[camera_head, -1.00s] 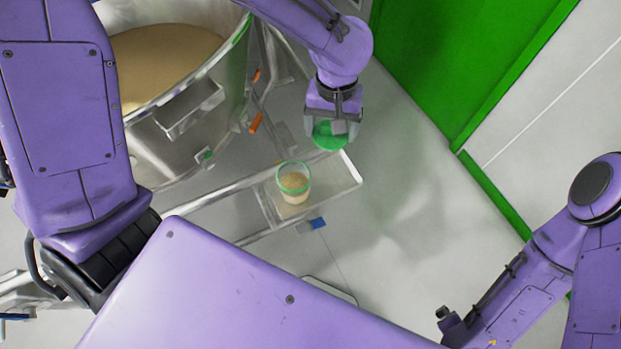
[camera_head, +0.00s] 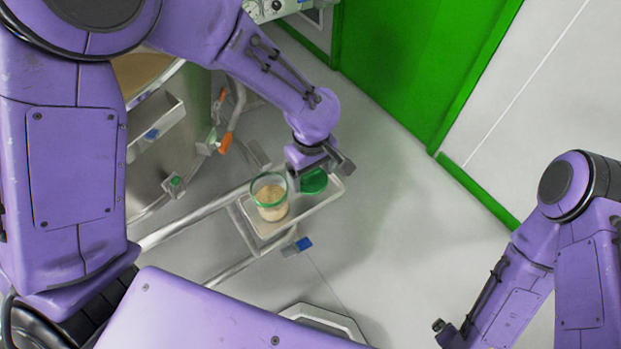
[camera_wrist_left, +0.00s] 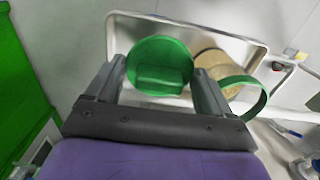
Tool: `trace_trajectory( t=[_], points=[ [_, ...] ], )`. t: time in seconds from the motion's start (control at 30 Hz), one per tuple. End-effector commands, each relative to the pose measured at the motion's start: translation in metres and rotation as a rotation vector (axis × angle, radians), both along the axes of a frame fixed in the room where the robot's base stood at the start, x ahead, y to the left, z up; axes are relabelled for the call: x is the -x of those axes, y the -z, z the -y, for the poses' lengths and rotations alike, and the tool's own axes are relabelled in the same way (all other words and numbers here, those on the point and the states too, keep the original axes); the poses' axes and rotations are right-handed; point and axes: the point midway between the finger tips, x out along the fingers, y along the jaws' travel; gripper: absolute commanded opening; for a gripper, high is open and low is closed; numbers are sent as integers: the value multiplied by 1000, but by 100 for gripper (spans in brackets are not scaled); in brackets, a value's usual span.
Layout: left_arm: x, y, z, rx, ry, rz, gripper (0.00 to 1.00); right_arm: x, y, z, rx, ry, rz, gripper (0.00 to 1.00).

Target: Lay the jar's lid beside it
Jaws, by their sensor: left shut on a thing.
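The jar (camera_head: 271,208) is clear with a green rim and pale granules inside. It stands open on a small pale tray (camera_head: 262,233), and in the left wrist view the jar (camera_wrist_left: 213,66) is right of the lid. The lid (camera_head: 314,183) is a round green disc with a raised grip, seen in the left wrist view (camera_wrist_left: 162,52) between the fingers. My left gripper (camera_head: 319,167) is shut on the lid at the tray's right end, beside the jar. I cannot tell whether the lid touches the tray.
A large steel vessel (camera_head: 150,190) with orange-handled clamps stands left of the tray. A rail runs to the tray, with a blue-ended fitting (camera_head: 303,244) below it. A green door (camera_head: 400,70) is behind. Floor right of the tray is clear.

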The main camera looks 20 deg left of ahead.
Motion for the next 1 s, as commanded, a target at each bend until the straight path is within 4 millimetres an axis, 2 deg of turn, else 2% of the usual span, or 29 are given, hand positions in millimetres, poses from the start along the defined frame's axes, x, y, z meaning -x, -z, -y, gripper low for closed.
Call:
trace_trajectory(
  t=[0.03,0.27,0.43,0.83,0.87,0.9,1.0],
  points=[
    [-4,8,-2,0,-2,-3,53,0,2,0,0,0,0,100],
    [-21,28,-7,2,-2,-1,53,0,4,0,0,0,0,100],
    [-21,56,-8,-1,1,-1,53,0,7,0,0,0,0,100],
    [-21,61,-8,-1,0,1,53,0,6,0,0,0,0,100],
    [-21,60,-8,-1,0,1,92,0,6,0,0,0,0,100],
    [-21,60,-8,-1,0,1,100,0,7,0,0,0,0,100],
    [-21,60,-8,0,0,1,100,0,7,0,0,0,0,100]
  ],
)
